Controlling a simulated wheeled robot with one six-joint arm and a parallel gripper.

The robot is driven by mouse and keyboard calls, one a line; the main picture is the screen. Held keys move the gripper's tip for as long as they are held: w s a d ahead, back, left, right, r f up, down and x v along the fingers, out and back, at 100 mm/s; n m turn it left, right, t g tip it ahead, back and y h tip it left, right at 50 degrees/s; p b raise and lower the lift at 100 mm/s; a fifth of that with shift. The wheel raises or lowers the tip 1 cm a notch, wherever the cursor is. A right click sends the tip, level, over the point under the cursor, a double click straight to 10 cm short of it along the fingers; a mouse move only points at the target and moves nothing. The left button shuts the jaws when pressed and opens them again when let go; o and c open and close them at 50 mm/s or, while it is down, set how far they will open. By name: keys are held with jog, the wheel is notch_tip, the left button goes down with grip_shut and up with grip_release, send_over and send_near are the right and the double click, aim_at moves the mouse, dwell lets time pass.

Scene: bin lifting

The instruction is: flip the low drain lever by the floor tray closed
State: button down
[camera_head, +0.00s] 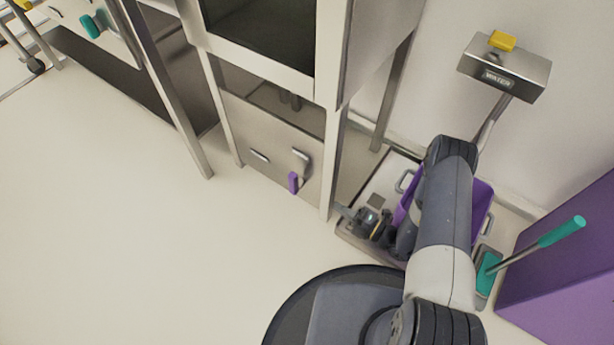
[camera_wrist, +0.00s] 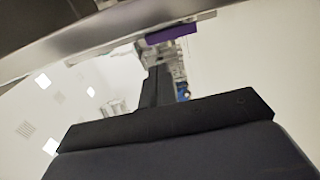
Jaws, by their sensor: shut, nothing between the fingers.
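The low drain lever (camera_head: 301,160) is a metal piece with a purple grip (camera_head: 293,182) on the lower steel panel; the grip hangs downward. The floor tray (camera_head: 374,186) lies to the right of that panel, beyond the cabinet leg. My gripper (camera_head: 343,209) is low over the tray's left edge, beside the leg, to the right of the lever and apart from it. In the wrist view my gripper (camera_wrist: 158,72) is shut and empty, with a purple piece (camera_wrist: 171,34) beyond it, probably the grip.
A purple bin (camera_head: 482,205) stands in the tray, partly behind my arm. A steel cabinet leg (camera_head: 333,165) stands between my gripper and the lever. A teal-handled tool (camera_head: 562,232) leans by a purple block (camera_head: 565,270) at right. The floor at left is clear.

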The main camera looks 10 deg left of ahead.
aim_at(296, 182)
jog(key=shift+a, duration=0.1)
jog(key=b+x, duration=0.4)
jog(key=x, duration=0.9)
jog(key=shift+w+a, duration=0.1)
jog(key=shift+a, duration=0.25)
jog(key=shift+r, duration=0.1)
